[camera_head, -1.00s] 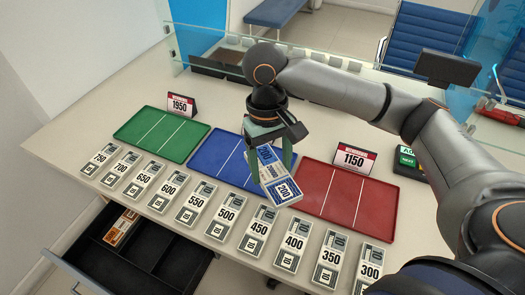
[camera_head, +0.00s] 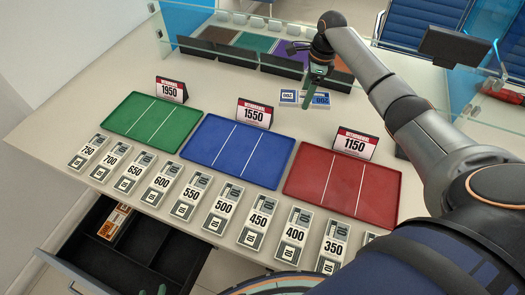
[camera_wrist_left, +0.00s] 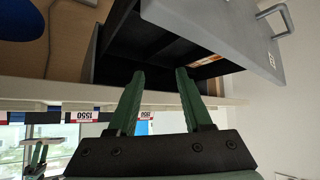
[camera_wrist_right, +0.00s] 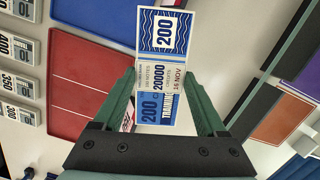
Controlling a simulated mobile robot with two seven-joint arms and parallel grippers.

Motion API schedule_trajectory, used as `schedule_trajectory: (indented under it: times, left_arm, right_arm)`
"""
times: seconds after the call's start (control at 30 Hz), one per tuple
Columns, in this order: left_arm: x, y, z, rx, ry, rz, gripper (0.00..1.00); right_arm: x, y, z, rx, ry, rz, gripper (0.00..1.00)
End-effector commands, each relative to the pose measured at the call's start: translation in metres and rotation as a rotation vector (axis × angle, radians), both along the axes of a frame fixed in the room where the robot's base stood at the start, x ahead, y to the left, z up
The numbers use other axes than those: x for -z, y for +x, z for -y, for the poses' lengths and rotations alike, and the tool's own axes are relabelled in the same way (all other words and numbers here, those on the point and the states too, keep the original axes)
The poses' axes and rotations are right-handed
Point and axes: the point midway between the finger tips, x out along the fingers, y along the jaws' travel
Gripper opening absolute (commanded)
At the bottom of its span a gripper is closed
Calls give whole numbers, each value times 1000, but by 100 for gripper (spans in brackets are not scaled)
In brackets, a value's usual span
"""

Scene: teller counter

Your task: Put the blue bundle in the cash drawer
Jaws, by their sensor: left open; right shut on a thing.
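The blue bundle (camera_head: 290,96), marked 200, is at the back of the counter; I cannot tell whether it touches the top. My right gripper (camera_head: 316,88) is shut on it, and in the right wrist view the bundle (camera_wrist_right: 160,75) sits between the green fingers (camera_wrist_right: 168,100). The cash drawer (camera_head: 170,250) stands pulled open at the lower left, black inside with compartments and an orange bundle in one. My left gripper (camera_head: 151,290) is open and empty, low by the drawer's front. In the left wrist view its spread fingers (camera_wrist_left: 158,78) point toward the drawer (camera_wrist_left: 210,30).
Green (camera_head: 180,123), blue (camera_head: 225,165) and red (camera_head: 380,190) trays lie empty on the counter, with number signs behind. A row of grey bundles (camera_head: 162,185) lines the front edge. A glass screen and coloured bins (camera_head: 255,43) stand behind. The counter's left end is clear.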

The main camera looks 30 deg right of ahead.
Motion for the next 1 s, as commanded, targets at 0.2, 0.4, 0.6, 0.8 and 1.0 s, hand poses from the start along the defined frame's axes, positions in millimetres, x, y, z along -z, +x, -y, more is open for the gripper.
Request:
schedule_trajectory:
  times: [0.2,0.4,0.6,0.8,1.0]
  left_arm:
    - [1,0,0,0,0,0,50]
    - [4,0,0,0,0,0,50]
    - [9,0,0,0,0,0,50]
    - [15,1,0,0,0,2,50]
    - [20,1,0,1,0,2,50]
  right_arm:
    - [29,-12,36,251,0,1,15]
    - [60,-16,42,295,0,-2,15]
    - [92,-15,41,290,1,1,15]
    - [115,-15,41,290,0,0,15]
    - [133,-14,41,289,1,2,15]
